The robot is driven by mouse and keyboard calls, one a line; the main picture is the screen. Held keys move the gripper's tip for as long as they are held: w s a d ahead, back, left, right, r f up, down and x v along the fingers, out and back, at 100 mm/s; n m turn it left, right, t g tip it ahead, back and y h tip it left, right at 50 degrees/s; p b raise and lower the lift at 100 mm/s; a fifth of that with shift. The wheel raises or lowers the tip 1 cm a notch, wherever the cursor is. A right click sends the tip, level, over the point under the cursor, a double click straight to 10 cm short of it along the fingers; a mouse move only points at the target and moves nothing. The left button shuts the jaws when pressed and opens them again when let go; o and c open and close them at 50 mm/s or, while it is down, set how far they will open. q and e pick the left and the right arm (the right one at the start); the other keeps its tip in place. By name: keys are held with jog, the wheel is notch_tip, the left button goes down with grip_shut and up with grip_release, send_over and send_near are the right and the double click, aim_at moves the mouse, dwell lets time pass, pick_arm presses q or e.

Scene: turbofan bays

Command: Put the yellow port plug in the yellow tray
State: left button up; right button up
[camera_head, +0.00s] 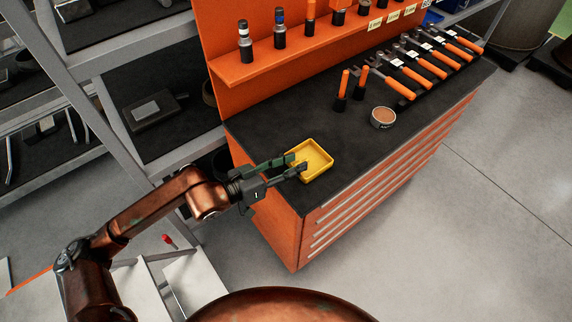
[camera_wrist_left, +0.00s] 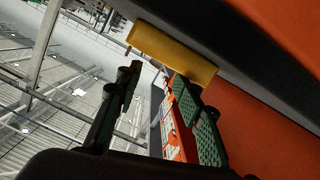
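The yellow tray (camera_head: 322,174) is a shallow square dish on the dark top of the orange cabinet, near its left front corner. My left gripper (camera_head: 297,163) is at the tray's left side, its fingers apart and their tips by the tray's near left rim. In the left wrist view the yellow tray (camera_wrist_left: 172,54) shows edge-on just beyond the tips of the open left gripper (camera_wrist_left: 155,82). Nothing shows between the fingers. I cannot make out the yellow port plug in either view. My right gripper is not in view.
On the cabinet top (camera_head: 270,135) stand a round tin (camera_head: 383,117), two orange-handled tools (camera_head: 350,90) and a row of orange-handled pliers (camera_head: 425,72). An orange shelf panel (camera_head: 240,75) rises behind. Grey racks (camera_head: 110,60) stand at the left.

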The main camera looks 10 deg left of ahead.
pick_arm(q)
jog(key=shift+r, duration=0.25)
jog(key=p+v, duration=0.1)
jog(key=v, duration=1.1)
jog(key=shift+r, duration=0.35)
